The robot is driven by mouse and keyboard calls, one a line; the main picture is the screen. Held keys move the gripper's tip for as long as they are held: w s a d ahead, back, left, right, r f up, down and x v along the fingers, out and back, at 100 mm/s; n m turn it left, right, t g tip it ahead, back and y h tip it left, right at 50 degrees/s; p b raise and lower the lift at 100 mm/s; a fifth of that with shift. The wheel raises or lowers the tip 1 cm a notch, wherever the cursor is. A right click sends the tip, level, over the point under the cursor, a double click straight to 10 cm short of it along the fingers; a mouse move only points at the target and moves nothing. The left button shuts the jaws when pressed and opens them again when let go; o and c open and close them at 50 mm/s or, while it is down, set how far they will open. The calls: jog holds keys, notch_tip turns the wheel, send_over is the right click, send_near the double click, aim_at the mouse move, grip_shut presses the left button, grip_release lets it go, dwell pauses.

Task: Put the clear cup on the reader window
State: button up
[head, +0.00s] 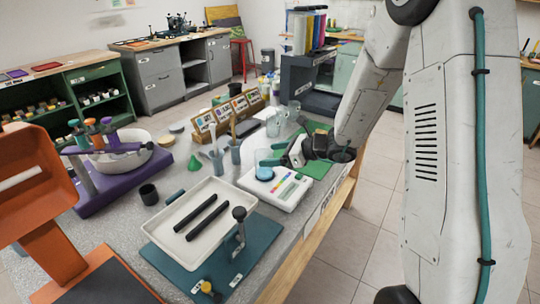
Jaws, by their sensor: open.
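A white flat device (288,193), which looks like the reader, lies on the grey bench with a blue round disc and coloured bars on top. I cannot tell which part is its window. Clear cups (274,125) stand behind it near the bench's far end. My gripper (271,154) is open just behind the device, its green fingers pointing left. A faint pale shape (256,154) shows by the fingertips. I cannot tell whether it is a clear cup or whether it is between the fingers.
A white tray (174,226) with two black bars lies in front on a teal board (207,276). Grey cups with tools (217,161), a green funnel (194,163) and a black cup (149,194) stand left. A wooden rack (231,111) stands behind. An orange machine (45,185) is at far left.

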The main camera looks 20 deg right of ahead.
jog(key=v, duration=1)
jog(key=s+a+r+n+g+h, duration=0.1)
jog(key=s+a+r+n+g, duration=0.3)
jog(key=s+a+n, duration=0.3)
jog(key=s+a+r+n+g+h, duration=0.1)
jog(key=s+a+r+n+g, duration=0.35)
jog(key=s+n, duration=0.45)
jog(key=s+d+r+n+h, duration=0.1)
jog(key=s+d+n+h, duration=0.2)
jog(key=s, duration=0.4)
jog(key=s+d+r+n+h, duration=0.2)
jog(key=s+d+n+h, duration=0.1)
jog(key=s+n+h, duration=0.2)
jog(key=shift+s+n+t, duration=0.45)
jog(key=shift+s+n, duration=0.65)
jog(key=shift+s, duration=0.05)
